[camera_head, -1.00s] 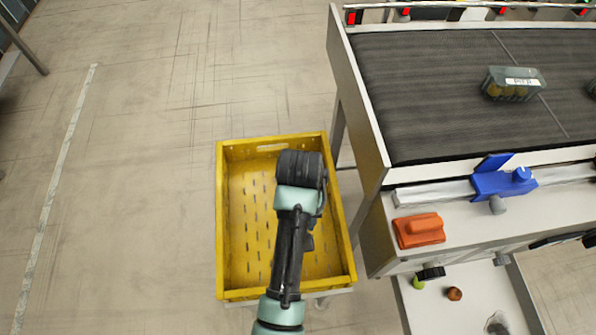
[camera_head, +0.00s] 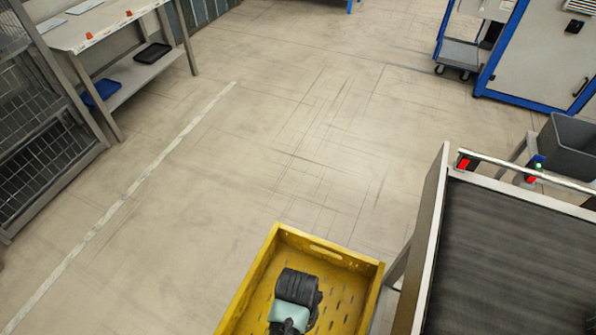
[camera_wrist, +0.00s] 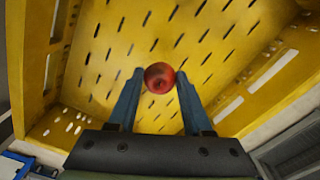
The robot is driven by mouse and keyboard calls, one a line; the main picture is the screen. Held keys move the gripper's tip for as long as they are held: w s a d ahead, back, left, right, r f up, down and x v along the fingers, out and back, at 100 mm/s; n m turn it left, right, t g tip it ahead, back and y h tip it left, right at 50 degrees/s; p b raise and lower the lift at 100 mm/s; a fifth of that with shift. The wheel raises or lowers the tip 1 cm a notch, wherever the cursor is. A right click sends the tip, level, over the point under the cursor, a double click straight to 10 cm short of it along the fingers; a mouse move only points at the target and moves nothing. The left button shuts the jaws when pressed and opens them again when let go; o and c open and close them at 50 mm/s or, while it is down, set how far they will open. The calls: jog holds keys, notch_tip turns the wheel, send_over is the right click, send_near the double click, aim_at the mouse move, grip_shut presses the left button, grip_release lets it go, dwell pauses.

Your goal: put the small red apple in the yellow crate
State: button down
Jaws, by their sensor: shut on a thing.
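The small red apple (camera_wrist: 160,77) shows in the wrist view between the fingertips of my gripper (camera_wrist: 159,82), which is shut on it. The yellow crate (camera_wrist: 215,25) lies below, its slotted floor filling most of that view. In the head view the crate (camera_head: 352,263) is at the bottom, cut off by the frame edge. My wrist is over its inside there and hides the fingers and apple. The apple appears above the crate floor; its exact height is hard to tell.
The conveyor (camera_head: 500,262) stands close to the right of the crate. A dark grey bin (camera_head: 570,148) is at the far right. A table (camera_head: 100,28) and wire cage (camera_head: 40,150) are at the left. The floor beyond the crate is clear.

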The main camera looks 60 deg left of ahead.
jog(key=shift+f+b, duration=0.3)
jog(key=shift+f, duration=1.5)
jog(key=shift+w, duration=0.1)
jog(key=shift+c, duration=1.6)
grip_release()
jog(key=shift+f, duration=0.1)
notch_tip(320, 180, up, 12)
jog(key=shift+r+p, duration=0.15)
jog(key=shift+p, duration=1)
